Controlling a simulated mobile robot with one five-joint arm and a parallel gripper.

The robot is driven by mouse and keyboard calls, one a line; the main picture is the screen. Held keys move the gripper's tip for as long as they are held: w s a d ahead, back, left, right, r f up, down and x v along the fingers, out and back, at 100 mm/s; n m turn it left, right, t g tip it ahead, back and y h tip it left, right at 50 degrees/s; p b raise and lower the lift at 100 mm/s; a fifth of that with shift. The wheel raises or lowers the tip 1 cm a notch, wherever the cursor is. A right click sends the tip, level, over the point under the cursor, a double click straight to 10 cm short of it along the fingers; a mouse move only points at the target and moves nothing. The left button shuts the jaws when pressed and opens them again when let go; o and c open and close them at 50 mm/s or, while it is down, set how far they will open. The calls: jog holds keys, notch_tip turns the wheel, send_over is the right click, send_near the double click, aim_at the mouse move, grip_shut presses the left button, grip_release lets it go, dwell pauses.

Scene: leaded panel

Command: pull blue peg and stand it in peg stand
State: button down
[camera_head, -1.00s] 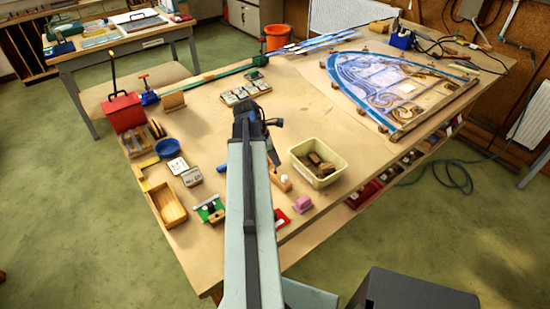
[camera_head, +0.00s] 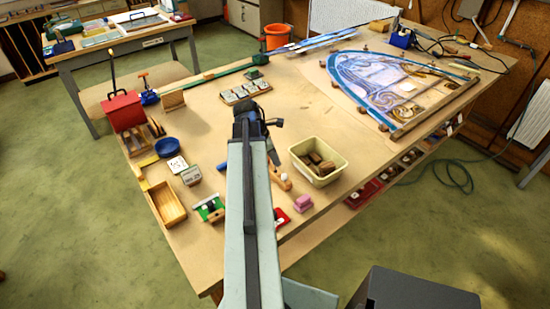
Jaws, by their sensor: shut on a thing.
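My gripper (camera_head: 246,122) is at the far end of my raised arm, over the middle of the workbench, seen from behind. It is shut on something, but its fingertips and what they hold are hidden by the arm. I cannot make out the blue peg for sure. No peg stand can be told with certainty. A green-based piece with a wooden block (camera_head: 209,208) lies near the front edge, left of my arm.
A wooden tray (camera_head: 166,206), blue bowl (camera_head: 167,147) and red box (camera_head: 124,112) line the left side. The leaded panel (camera_head: 385,88) lies behind right.

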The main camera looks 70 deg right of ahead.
jog(key=shift+f+b, duration=1.95)
jog(key=shift+f, duration=0.1)
jog(key=c, duration=1.2)
grip_release()
jog(key=p+v, duration=0.7)
jog(key=shift+r, duration=0.35)
jog(key=shift+w+a, duration=0.1)
jog(key=shift+w, duration=0.05)
